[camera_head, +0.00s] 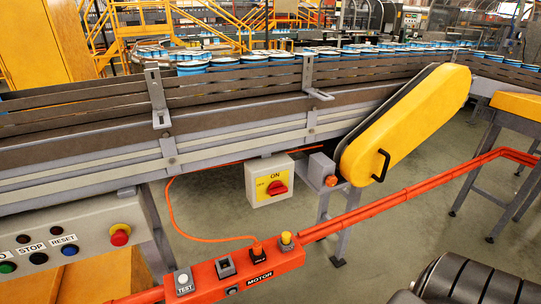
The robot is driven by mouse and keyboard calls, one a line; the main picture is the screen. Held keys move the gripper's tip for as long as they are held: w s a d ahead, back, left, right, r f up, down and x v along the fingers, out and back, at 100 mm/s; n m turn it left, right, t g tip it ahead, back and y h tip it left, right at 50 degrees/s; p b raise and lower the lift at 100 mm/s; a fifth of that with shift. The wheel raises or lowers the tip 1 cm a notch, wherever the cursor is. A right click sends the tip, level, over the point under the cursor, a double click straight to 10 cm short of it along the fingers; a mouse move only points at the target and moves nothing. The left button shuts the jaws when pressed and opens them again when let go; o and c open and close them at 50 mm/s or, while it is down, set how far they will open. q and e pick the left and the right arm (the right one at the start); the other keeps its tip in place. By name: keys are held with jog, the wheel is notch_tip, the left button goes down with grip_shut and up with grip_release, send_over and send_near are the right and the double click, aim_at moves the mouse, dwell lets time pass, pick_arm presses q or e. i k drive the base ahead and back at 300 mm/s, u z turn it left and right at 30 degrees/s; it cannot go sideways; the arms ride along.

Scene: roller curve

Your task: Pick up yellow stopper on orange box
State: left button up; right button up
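A small yellow stopper (286,239) stands upright on top of the orange box (262,275), near its right end. The box carries the label MOTOR on its front. Nothing touches the stopper from above. Neither of my grippers is in view.
A conveyor (230,110) carrying several cans runs behind the box. An ON switch box (269,181) hangs beneath it. A yellow guard (405,125) with a black handle is at right. A control panel (70,245) is at left. A dark ribbed cylinder (470,284) fills the lower right.

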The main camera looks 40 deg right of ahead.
aim_at(286, 236)
jog(key=z, duration=1.35)
